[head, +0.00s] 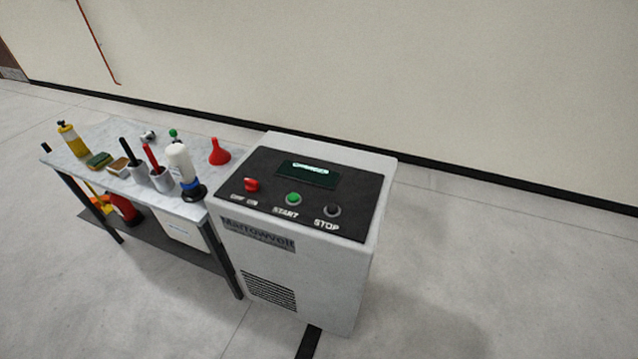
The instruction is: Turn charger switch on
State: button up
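The charger (305,275) is a grey-white cabinet on the floor near the middle of the head view. Its sloped top carries a black panel (345,192) with a dark green display (307,174). The red switch (252,184) is at the panel's left, above a small label too blurred to read surely. A green START button (293,198) and a dark STOP button (333,210) are to its right. I cannot tell the switch's setting. My gripper is not in view.
A marble-topped table (100,135) stands against the charger's left side, holding a yellow bottle (73,140), a white bottle (180,163), a red funnel (219,152) and cups with tools. A red item (125,209) is on its lower shelf. Floor in front and right is clear; a wall stands behind.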

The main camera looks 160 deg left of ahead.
aim_at(253, 185)
jog(key=u, duration=4.95)
